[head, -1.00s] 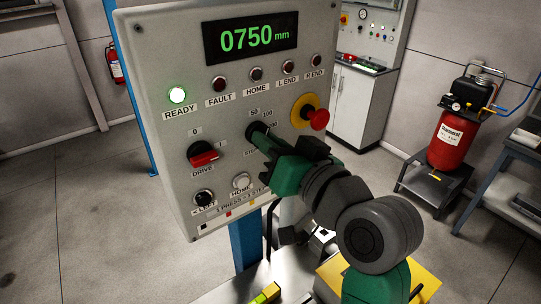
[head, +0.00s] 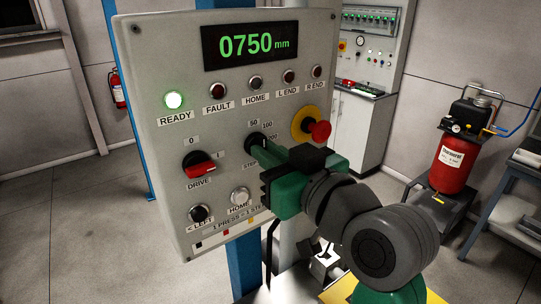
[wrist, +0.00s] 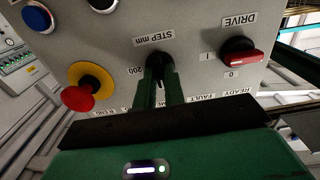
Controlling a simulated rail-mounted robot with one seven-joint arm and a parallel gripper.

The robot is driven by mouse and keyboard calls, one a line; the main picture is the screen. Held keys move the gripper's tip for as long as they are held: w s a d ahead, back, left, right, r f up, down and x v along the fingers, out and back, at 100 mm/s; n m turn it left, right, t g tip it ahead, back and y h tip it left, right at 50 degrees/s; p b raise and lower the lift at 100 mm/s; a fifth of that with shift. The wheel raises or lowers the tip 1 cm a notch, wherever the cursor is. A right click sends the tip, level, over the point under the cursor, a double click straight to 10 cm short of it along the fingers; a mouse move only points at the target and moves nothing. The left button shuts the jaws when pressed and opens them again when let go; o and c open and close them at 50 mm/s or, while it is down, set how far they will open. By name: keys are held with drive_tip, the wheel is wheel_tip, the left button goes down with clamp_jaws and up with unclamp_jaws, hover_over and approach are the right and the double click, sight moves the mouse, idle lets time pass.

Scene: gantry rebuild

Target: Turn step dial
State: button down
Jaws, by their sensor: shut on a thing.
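The step dial (head: 254,138) is a dark knob on the grey control panel, marked 50, 100 and 200 around it. My gripper (head: 264,150) reaches it from the lower right with its green fingers shut on the dial. In the wrist view the two fingers (wrist: 161,88) stand on either side of the dark dial (wrist: 160,64), under the "STEP mm" label. The fingers hide much of the dial, and I cannot tell which mark its pointer faces. The display (head: 255,45) reads 0750 mm.
The red DRIVE switch (head: 201,164) is left of the dial. The red emergency stop (head: 320,131) on a yellow collar is close on the right. The LEFT button (head: 199,213) and HOME button (head: 239,195) are below. The READY lamp (head: 173,100) glows green.

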drive_tip(key=c, duration=1.5)
unclamp_jaws()
drive_tip(key=v, duration=0.8)
